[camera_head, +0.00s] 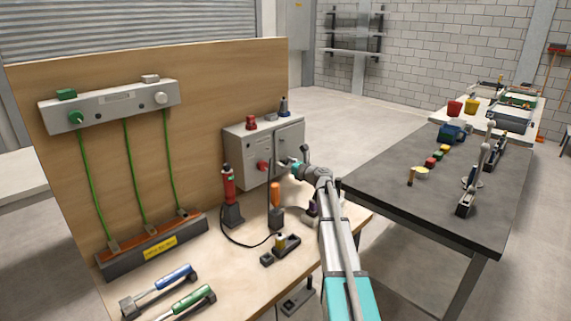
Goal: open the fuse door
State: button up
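The fuse door appears to be a front panel (289,137) of a grey box (240,150) mounted on the upright wooden board. The door looks closed. A red knob (262,165) sits low on the box's front. My arm reaches in from the lower right, and my gripper (284,163) is at the lower front of the box, just right of the red knob. The gripper is small and dark here, so I cannot tell if it touches the door or whether its fingers are open. It hides part of the box's lower front.
A red tool (228,187) in a dark holder and an orange-handled tool (275,195) stand on the wooden bench below the box. A grey unit with green cables (110,103) hangs on the board at left. A dark table (400,205) with several objects stands at right.

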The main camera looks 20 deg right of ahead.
grip_shut()
jog(key=shift+a, duration=0.15)
